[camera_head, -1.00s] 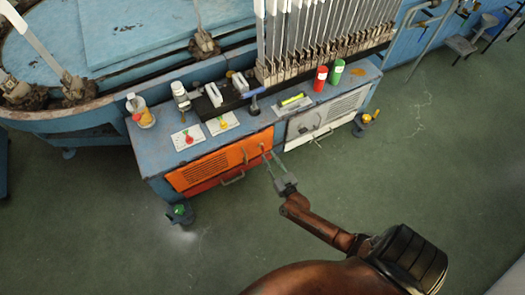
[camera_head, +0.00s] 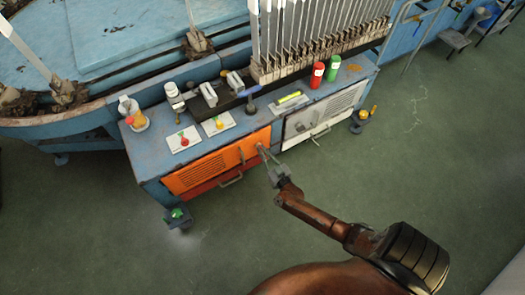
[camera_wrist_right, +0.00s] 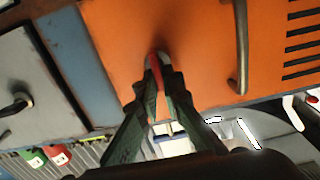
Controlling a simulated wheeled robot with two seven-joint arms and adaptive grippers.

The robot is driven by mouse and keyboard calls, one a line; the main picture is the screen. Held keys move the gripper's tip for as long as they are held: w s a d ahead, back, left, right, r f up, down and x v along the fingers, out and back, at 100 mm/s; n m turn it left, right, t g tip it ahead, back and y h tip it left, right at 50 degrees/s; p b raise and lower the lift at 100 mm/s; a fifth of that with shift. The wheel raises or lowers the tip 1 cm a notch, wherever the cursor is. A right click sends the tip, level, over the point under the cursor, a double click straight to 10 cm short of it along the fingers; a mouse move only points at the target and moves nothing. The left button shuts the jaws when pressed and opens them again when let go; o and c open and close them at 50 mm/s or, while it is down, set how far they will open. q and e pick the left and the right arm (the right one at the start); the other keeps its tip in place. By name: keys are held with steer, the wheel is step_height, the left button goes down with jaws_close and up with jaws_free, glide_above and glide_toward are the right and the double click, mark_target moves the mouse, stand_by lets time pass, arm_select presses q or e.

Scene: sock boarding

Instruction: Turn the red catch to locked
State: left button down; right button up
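The orange door (camera_head: 215,163) is on the front of the blue bench (camera_head: 150,165), left of the grey-white door (camera_head: 325,115). The small red catch (camera_wrist_right: 154,62) shows on the orange door in the right wrist view, mostly hidden by my fingers; its exact angle is hard to read. My right gripper (camera_wrist_right: 155,84) has its fingertips close together on either side of the catch, apparently shut on it. In the head view my right gripper (camera_head: 266,158) reaches the orange door's upper right part. My left gripper is not in view.
A bar handle (camera_wrist_right: 241,48) stands out from the orange door beside my fingers. Red (camera_head: 317,75) and green (camera_head: 333,68) cylinders, a white-capped bottle (camera_head: 174,95) and small cards stand on the bench top. Upright metal boards (camera_head: 320,30) rise behind.

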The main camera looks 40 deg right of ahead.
steer(key=shift+m, duration=0.5)
jaws_close()
steer(key=m, duration=0.7)
steer(key=shift+s+d+f+b, duration=0.15)
steer(key=shift+d+f+b, duration=0.1)
steer(key=shift+d+b, duration=0.15)
steer(key=m, duration=0.4)
steer(key=shift+d+f+b, duration=0.15)
steer(key=shift+b, duration=0.15)
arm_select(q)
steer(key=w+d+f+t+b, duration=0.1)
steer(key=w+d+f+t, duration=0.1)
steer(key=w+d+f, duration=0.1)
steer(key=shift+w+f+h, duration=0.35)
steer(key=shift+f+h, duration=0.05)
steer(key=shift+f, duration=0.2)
arm_select(e)
steer(key=m, duration=0.6)
steer(key=shift+d+f, duration=0.1)
steer(key=shift+f, duration=0.1)
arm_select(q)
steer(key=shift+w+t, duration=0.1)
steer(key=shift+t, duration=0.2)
